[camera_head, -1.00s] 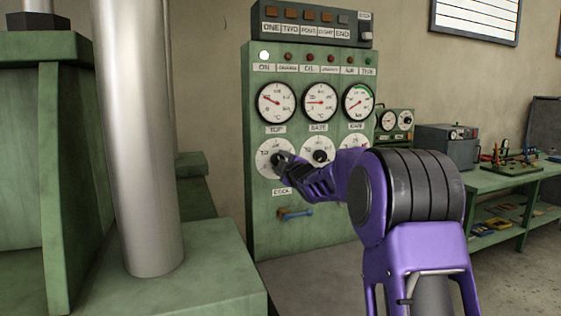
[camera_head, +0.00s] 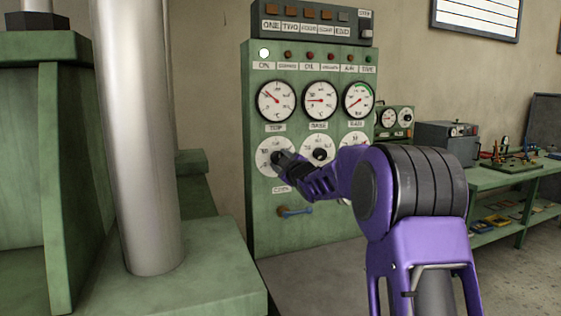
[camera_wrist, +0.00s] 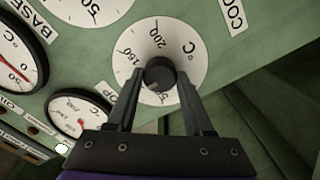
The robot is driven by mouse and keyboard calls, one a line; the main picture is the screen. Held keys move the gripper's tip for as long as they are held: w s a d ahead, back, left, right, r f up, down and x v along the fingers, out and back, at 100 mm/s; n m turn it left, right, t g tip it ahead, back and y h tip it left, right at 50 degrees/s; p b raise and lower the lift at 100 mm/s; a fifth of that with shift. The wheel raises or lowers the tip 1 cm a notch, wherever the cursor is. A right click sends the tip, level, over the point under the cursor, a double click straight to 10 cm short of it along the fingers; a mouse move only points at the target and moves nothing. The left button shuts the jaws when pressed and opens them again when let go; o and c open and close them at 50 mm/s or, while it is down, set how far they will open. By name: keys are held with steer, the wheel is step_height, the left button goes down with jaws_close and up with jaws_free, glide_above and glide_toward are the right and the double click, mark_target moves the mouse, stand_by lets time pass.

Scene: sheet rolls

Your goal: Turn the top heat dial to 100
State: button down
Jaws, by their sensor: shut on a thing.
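The top heat dial is a white round scale (camera_head: 262,160) with a black knob (camera_wrist: 160,72), on the green panel under the gauge labelled TOP. In the wrist view my gripper (camera_wrist: 160,78) is shut on the knob, one finger on each side. The knob's exact setting cannot be read. The TOP gauge (camera_head: 276,100) has a red needle pointing up-left.
The BASE dial (camera_head: 320,150) is just right of my gripper, with another dial partly behind my arm. A blue-handled lever (camera_head: 295,212) sits below. A steel column (camera_head: 138,140) and green press parts stand at the left.

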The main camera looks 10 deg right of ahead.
steer(key=shift+c, duration=1.4)
jaws_free()
steer(key=s+d+b, duration=0.1)
steer(key=s+d, duration=0.2)
steer(key=s, duration=1.4)
steer(key=shift+d, duration=0.2)
